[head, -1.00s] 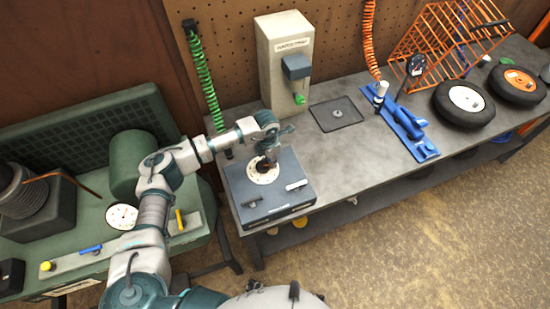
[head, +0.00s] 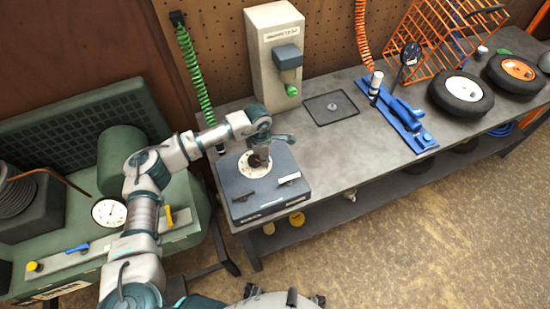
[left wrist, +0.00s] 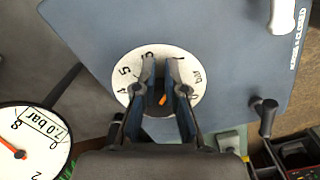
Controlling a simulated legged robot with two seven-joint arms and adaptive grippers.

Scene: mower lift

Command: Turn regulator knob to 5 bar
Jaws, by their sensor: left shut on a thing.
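The regulator is a blue-grey box (head: 240,206) on the near left end of the workbench, with a round white dial plate (head: 246,170) on top. In the left wrist view the dial plate (left wrist: 138,60) carries printed numbers and the word bar. My left gripper (head: 260,160) is over the dial. In the left wrist view its two fingers (left wrist: 161,88) are closed around the knob at the dial's centre. An orange pointer mark (left wrist: 163,99) shows between the fingers; the fingers hide much of the knob. A gauge (left wrist: 28,140) labelled 7.0 bar shows at lower left. My right gripper is out of view.
A grey dispenser (head: 275,60) and a green coiled hose (head: 194,75) stand behind the regulator. A blue tool (head: 405,125), wheels (head: 461,93) and an orange cage (head: 440,40) are to the right. A green machine with a dial gauge (head: 109,211) is at left.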

